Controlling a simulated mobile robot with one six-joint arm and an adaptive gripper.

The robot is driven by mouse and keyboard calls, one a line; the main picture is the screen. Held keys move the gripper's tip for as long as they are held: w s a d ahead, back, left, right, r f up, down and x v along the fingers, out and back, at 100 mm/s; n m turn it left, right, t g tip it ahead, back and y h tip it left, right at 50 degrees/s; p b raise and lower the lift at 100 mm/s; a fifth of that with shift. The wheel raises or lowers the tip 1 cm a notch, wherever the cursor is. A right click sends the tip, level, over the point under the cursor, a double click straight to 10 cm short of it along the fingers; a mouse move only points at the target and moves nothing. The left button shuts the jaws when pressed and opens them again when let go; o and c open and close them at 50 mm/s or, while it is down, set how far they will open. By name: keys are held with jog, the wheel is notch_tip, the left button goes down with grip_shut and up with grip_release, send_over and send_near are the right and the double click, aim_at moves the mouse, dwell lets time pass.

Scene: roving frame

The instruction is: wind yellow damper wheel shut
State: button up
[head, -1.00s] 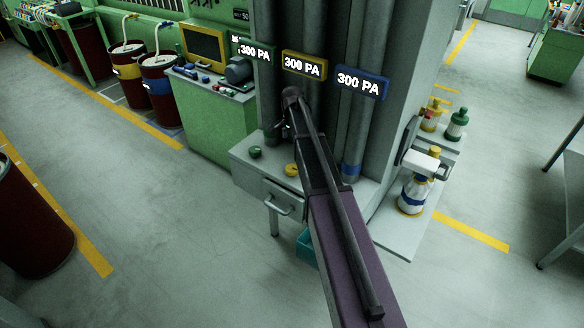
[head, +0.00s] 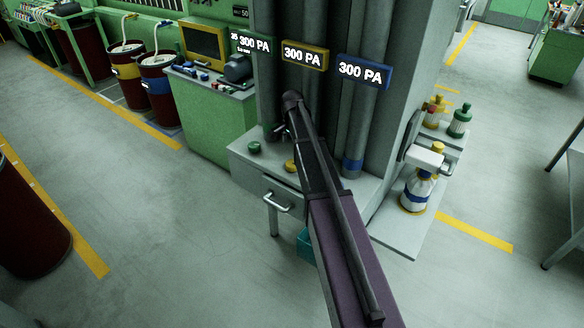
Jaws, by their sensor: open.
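Three grey ducts rise from a grey bench (head: 245,160), with lit signs in green (head: 254,44), yellow (head: 304,54) and blue (head: 363,71), each reading 300 PA. My arm reaches up and away across the middle duct, and its far end hides that duct's lower part.
A drawer with a handle (head: 277,203) fronts the bench. A green cabinet (head: 215,125) adjoins at the left.

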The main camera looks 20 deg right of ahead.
aim_at(292, 163)
jog(key=shift+f+b, duration=4.2)
jog(key=shift+f, duration=0.3)
jog(key=c, duration=1)
